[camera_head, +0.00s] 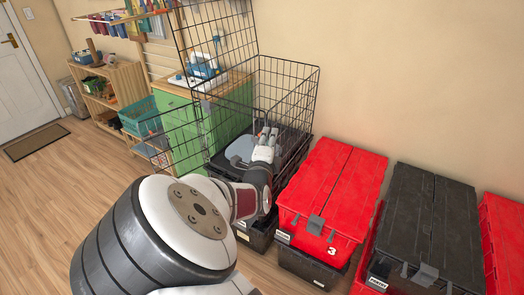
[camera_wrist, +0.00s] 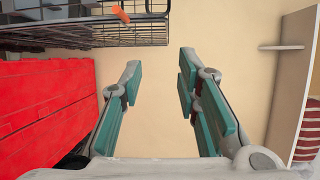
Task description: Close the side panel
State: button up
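A black wire crate (camera_head: 300,88) stands on a dark tote, against the wall. Its side panel (camera_head: 178,138) appears swung out to the left, in front of the green cabinet. Another wire panel (camera_head: 215,38) stands raised above the crate. My gripper (camera_head: 267,133) is at the crate's front, overlapping its wire in the head view; I cannot tell whether it touches. In the wrist view the fingers (camera_wrist: 160,75) are spread wide with only plain wall between them. Part of the wire crate (camera_wrist: 90,30) shows at the top left there, apart from the fingers.
A red-lidded tote (camera_head: 335,185) and a black tote (camera_head: 430,215) stand to the right. A green cabinet (camera_head: 172,102) with a blue item on top is behind the panel. A teal basket (camera_head: 141,115) is further left.

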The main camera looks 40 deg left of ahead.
jog(key=p+v, duration=0.3)
jog(key=v, duration=0.3)
jog(key=shift+s+a+f, duration=0.15)
jog(key=shift+s+f, duration=0.1)
jog(key=shift+p, duration=0.3)
dwell(0.6)
